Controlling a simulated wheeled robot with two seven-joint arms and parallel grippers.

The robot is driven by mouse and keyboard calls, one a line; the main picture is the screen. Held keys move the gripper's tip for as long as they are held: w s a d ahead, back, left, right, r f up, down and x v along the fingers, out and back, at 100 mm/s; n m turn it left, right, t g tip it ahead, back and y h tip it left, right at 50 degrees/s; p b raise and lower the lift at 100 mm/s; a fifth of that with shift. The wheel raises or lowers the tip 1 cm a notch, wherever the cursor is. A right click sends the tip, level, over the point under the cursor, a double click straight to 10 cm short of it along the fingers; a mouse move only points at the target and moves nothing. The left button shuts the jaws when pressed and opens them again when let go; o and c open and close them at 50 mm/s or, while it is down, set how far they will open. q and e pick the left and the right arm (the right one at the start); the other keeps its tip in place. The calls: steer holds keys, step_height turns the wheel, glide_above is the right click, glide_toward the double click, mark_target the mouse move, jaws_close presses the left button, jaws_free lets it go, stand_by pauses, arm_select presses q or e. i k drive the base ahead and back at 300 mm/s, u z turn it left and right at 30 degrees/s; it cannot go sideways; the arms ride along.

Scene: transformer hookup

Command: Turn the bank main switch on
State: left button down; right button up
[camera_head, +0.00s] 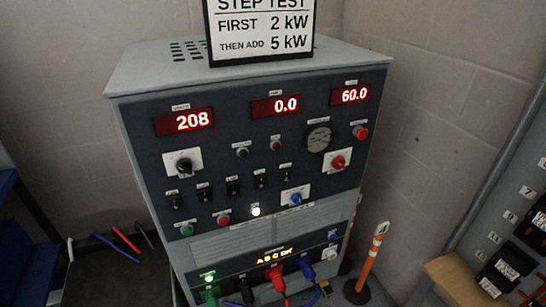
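A grey cabinet (240,137) with a dark front panel stands in the middle of the head view. Its lit red displays read 208 (183,122), 0.0 (276,106) and 60.0 (350,95). A black rotary knob (184,164) on a white plate is at the left, a red rotary knob (339,161) at the right, and a blue rotary knob (295,197) lower down. Several small black switches (233,187) form a row between. The labels are too small to tell which is the bank main switch. Neither gripper shows.
A step test sign (262,32) stands on the cabinet top. Coloured plugs and cables (276,277) hang at its lower front. An orange and white post (372,258) stands to its right. Another panel with numbered black breakers (505,270) is at the right edge.

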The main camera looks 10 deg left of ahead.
mark_target(339, 163)
steer(key=z, duration=0.65)
steer(key=i, duration=0.35)
steer(key=u, duration=1.55)
